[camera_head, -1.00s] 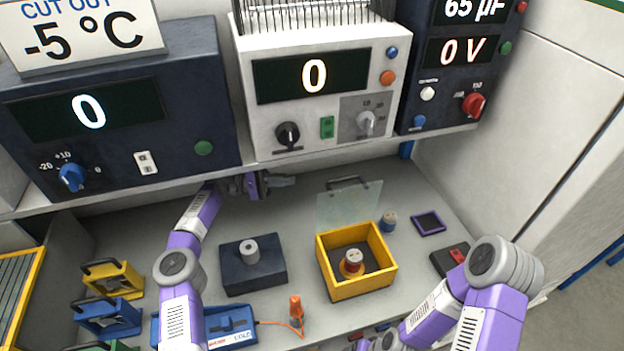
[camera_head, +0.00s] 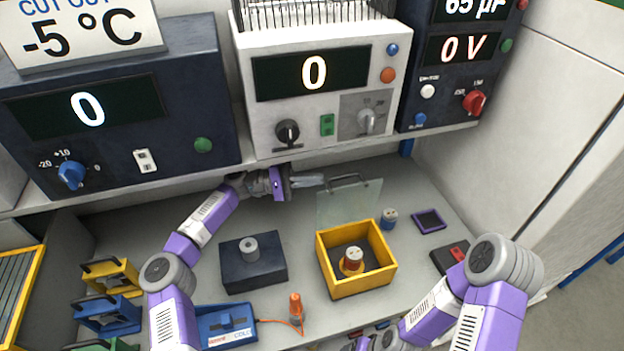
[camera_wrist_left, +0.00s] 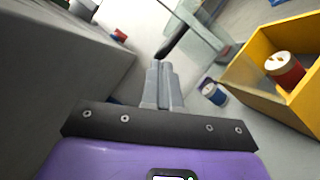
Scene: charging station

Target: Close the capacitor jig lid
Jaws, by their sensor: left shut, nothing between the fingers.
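The capacitor jig is a yellow open box (camera_head: 357,286) on the bench, with a capacitor (camera_head: 353,257) standing inside. Its clear lid (camera_head: 349,203) stands upright at the box's back edge, with a dark handle (camera_head: 345,181) at its top. My left gripper (camera_head: 321,181) is shut and empty, just left of the lid's top edge and handle. In the left wrist view the shut fingers (camera_wrist_left: 158,68) point toward the dark handle (camera_wrist_left: 178,38) and the glassy lid (camera_wrist_left: 204,38); whether they touch cannot be told. The yellow box (camera_wrist_left: 250,80) is at right there. My right gripper is not clearly visible.
A blue capacitor (camera_head: 389,219) and a dark purple-edged tray (camera_head: 429,221) lie right of the lid. A dark block (camera_head: 253,275) with a grey cylinder is left of the box. The instrument shelf (camera_head: 290,160) overhangs the back of the bench.

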